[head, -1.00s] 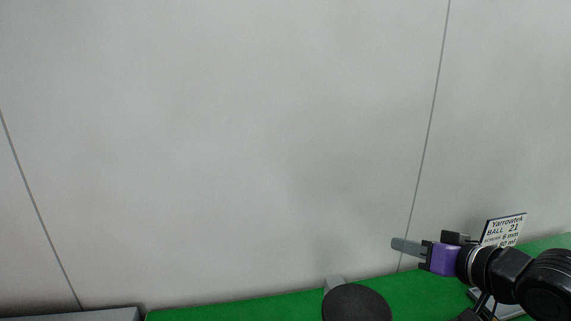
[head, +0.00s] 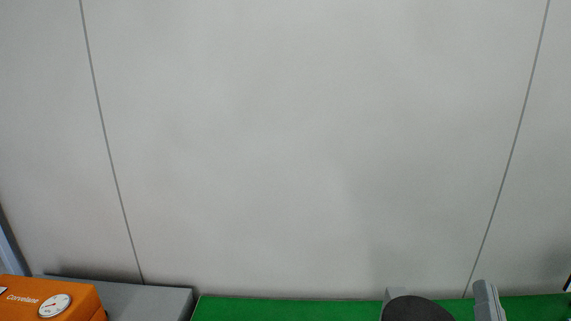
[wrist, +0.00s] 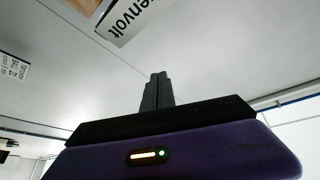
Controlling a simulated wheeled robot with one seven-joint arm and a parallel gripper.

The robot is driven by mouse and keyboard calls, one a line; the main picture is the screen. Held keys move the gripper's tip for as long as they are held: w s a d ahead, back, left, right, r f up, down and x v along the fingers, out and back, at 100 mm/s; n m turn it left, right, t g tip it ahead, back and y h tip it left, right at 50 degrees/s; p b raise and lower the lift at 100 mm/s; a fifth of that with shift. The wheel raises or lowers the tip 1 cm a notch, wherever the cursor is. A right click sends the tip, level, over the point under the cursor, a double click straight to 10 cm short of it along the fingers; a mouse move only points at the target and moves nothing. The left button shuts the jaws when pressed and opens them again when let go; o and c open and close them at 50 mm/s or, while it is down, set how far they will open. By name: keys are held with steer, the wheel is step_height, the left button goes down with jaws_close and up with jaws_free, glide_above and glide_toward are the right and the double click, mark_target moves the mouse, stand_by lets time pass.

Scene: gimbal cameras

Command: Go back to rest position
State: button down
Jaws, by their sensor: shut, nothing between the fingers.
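My gripper (wrist: 158,76) shows in the wrist view with its two dark fingers together and nothing between them. Its purple body with a small lit indicator fills the bottom of that view. Pale ceiling or wall panels lie behind the fingers. In the head view, a grey upright piece (head: 487,300) at the lower right looks like the finger end, but I cannot be sure. The rest of the arm is out of the head view.
A green surface (head: 290,309) runs along the bottom of the head view, with a black round disc (head: 416,310) on or above it. An orange gauge box (head: 70,297) and a grey slab (head: 150,300) are at the lower left. Signs (wrist: 122,20) show in the wrist view.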

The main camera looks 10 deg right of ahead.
steer(key=s+a+f+n+g+y+b, duration=0.1)
steer(key=s+a+f+n+y, duration=0.4)
steer(key=s+f, duration=0.6)
steer(key=s+a+f+n+g+y+b, duration=0.2)
steer(key=s+a+f+n+y, duration=0.4)
steer(key=s+a+f, duration=0.3)
steer(key=s+f+g, duration=0.1)
steer(key=s+f, duration=0.2)
steer(key=shift+s+a+f+n+g, duration=0.2)
steer(key=shift+f+n+g, duration=0.1)
steer(key=shift+n, duration=0.1)
